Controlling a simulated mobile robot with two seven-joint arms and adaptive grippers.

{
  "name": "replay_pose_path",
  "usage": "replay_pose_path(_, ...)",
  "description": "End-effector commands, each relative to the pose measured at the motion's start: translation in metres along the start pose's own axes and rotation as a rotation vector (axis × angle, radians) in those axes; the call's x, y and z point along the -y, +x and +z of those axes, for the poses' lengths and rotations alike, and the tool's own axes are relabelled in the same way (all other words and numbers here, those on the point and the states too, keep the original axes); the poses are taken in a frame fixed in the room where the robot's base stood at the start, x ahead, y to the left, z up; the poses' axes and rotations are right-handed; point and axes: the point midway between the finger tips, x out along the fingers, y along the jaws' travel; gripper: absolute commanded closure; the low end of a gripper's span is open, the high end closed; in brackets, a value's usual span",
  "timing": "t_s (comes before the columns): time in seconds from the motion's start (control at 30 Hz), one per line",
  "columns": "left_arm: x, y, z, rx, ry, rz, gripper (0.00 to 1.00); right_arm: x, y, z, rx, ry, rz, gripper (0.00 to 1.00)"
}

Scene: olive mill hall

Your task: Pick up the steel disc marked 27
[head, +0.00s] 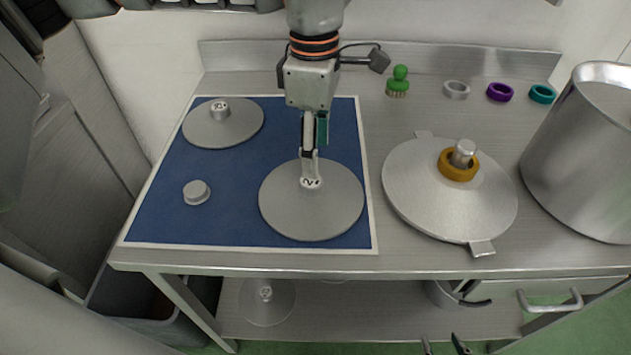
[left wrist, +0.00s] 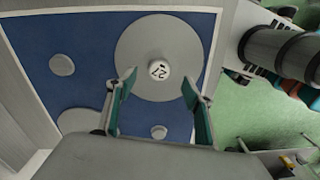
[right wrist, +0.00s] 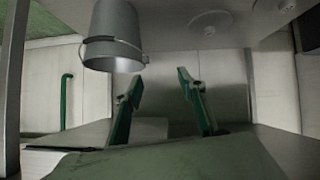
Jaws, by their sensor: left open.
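The steel disc marked 27 (head: 335,215) lies flat at the front right of the blue mat, its pale numbered knob at its centre. In the left wrist view the disc (left wrist: 135,50) shows clearly, with the 27 readable on the knob. My left gripper (head: 309,158) points down at the knob. In the left wrist view the left gripper (left wrist: 158,85) is open, its fingers apart to either side below the knob; contact cannot be told. My right gripper (head: 444,345) shows only its fingertips at the bottom edge; the right wrist view shows it (right wrist: 159,78) open and empty.
The blue mat (head: 165,215) also holds another knobbed disc (head: 240,132) and a small disc (head: 196,192). A lid (head: 420,205) with an orange ring (head: 458,173) and a large pot (head: 580,160) stand right. A green brush (head: 399,80) stands behind. A bucket (right wrist: 115,35) is near my right gripper.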

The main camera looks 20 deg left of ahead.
Motion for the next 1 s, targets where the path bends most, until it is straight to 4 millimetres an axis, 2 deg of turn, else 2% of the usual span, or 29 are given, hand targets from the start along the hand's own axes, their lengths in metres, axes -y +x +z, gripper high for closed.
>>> replay_pose_path(0.1, -0.004, 0.004, -0.007, -0.019, -0.007, 0.012, 0.48, 0.002, 0.0, 0.004, 0.005, 0.001, -0.001, 0.6)
replay_pose_path(0.43, -0.001, 0.032, -0.007, -0.017, -0.005, 0.012, 0.48, 0.006, -0.004, 0.016, 0.025, 0.003, -0.006, 0.6)
replay_pose_path(0.7, 0.003, 0.07, -0.009, -0.017, -0.007, 0.01, 0.48, 0.004, -0.002, 0.015, 0.021, 0.0, -0.003, 0.6)
replay_pose_path(0.97, 0.002, 0.074, -0.009, -0.015, -0.006, 0.014, 0.48, -0.001, 0.003, 0.005, 0.003, -0.005, 0.005, 0.6)
replay_pose_path(1.0, 0.002, 0.074, -0.009, -0.015, -0.006, 0.014, 0.54, -0.002, 0.003, 0.004, 0.002, -0.005, 0.005, 0.6)
